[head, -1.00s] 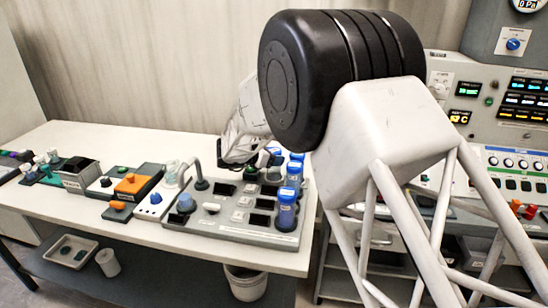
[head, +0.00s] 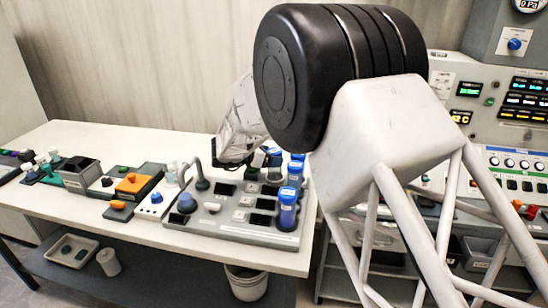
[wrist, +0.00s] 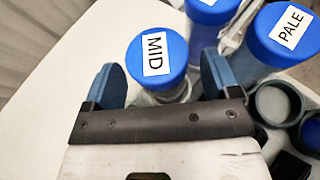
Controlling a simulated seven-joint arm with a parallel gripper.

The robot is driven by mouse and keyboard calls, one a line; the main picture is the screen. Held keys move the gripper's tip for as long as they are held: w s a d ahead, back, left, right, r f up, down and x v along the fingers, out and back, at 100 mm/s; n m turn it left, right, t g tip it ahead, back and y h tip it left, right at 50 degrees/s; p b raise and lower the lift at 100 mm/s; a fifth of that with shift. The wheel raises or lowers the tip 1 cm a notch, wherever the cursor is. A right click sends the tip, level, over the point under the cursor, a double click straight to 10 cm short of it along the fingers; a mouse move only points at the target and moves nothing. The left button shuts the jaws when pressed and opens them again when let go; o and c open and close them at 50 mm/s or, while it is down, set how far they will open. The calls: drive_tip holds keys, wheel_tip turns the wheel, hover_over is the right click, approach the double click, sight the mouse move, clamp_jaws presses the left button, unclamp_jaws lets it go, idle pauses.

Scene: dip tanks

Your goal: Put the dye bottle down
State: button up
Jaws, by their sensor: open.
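A dye bottle with a round blue cap labelled MID (wrist: 158,58) stands between the two fingers of my gripper (wrist: 162,82) in the wrist view. A second blue-capped bottle labelled PALE (wrist: 285,36) stands to the right, and part of another blue-capped bottle (wrist: 212,12) shows at the top edge. In the head view my gripper (head: 238,150) is low over the back of the grey dip-tank station (head: 225,232). The bottle's base is hidden in both views.
Blue bottles stand along the station's right side, the nearest one (head: 287,212) at the front. Dark open ring holders (wrist: 275,103) lie right of my gripper in the wrist view. An orange-topped device (head: 133,184) stands left. The table's front left is clear.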

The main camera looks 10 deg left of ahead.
drive_tip(key=v, duration=1)
drive_tip(key=shift+d, duration=0.1)
idle(0.6)
drive_tip(key=w+d+r+n+t+y, duration=0.4)
drive_tip(key=d+r+n+y, duration=0.2)
drive_tip(key=d+r+n, duration=0.6)
drive_tip(key=s+d+r+n+y, duration=0.5)
drive_tip(key=d+r+n, duration=0.15)
drive_tip(key=n, duration=0.25)
drive_tip(key=s+d+f+n+g, duration=0.3)
drive_tip(key=s+d+n, duration=0.5)
drive_tip(key=s, duration=0.6)
drive_tip(key=s+d+f+n+g+h, duration=0.1)
drive_tip(key=s+d+f+n+g, duration=0.2)
drive_tip(key=s+d+n, duration=0.5)
drive_tip(key=s+d+f+n+g, duration=0.3)
drive_tip(key=s+d, duration=0.7)
drive_tip(key=s, duration=1)
drive_tip(key=n+g, duration=0.2)
drive_tip(key=n, duration=0.2)
drive_tip(key=shift+s+d+n+h, duration=0.25)
drive_tip(key=shift+n+h, duration=0.05)
drive_tip(key=shift+n, duration=0.1)
